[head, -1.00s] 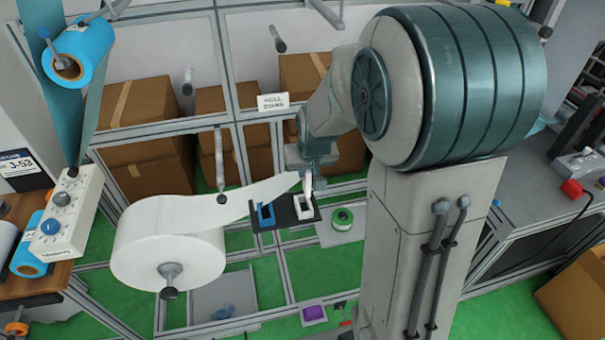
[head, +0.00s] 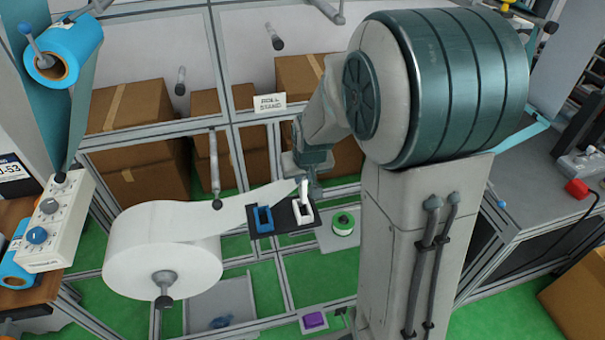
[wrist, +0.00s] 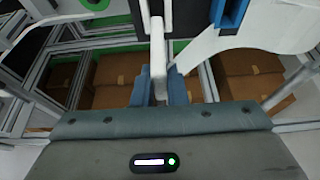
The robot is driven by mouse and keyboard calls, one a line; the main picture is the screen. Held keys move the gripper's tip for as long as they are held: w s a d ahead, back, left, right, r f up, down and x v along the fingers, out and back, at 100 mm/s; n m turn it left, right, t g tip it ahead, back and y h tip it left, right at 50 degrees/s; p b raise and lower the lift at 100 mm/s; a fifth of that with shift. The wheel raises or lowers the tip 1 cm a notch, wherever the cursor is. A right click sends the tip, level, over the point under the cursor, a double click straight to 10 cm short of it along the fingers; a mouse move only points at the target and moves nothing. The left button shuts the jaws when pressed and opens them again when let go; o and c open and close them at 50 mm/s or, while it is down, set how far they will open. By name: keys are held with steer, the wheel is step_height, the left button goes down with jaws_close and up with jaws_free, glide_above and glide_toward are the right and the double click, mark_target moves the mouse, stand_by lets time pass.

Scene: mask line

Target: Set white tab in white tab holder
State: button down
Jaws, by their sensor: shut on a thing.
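My gripper (head: 308,181) is shut on the white tab (head: 303,190), which hangs down from it right at the white tab holder (head: 297,215). In the wrist view the white tab (wrist: 158,70) is between the two blue-grey fingers of my gripper (wrist: 161,92) and points away toward the holder. The holder is a small white open frame on a dark plate (head: 283,235). The tab's lower end overlaps the holder's back edge in the head view; I cannot tell whether it is inside or just above.
A blue holder (head: 263,219) stands left of the white one; it also shows in the wrist view (wrist: 229,14). A white web runs from a large roll (head: 135,255) to behind the holders. A green-and-white roll (head: 343,224) lies to the right.

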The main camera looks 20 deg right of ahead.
mark_target(303, 195)
steer(key=shift+f+b, duration=2.7)
steer(key=shift+f, duration=0.6)
steer(key=shift+f+b, duration=0.3)
steer(key=shift+b, duration=0.2)
steer(key=c, duration=1.4)
jaws_free()
steer(key=shift+o, duration=0.2)
steer(key=shift+r, duration=0.15)
steer(key=v, duration=1.4)
steer(key=s+f+g, duration=0.1)
steer(key=s+f, duration=0.3)
steer(key=s, duration=1.1)
steer(key=shift+s+b, duration=0.4)
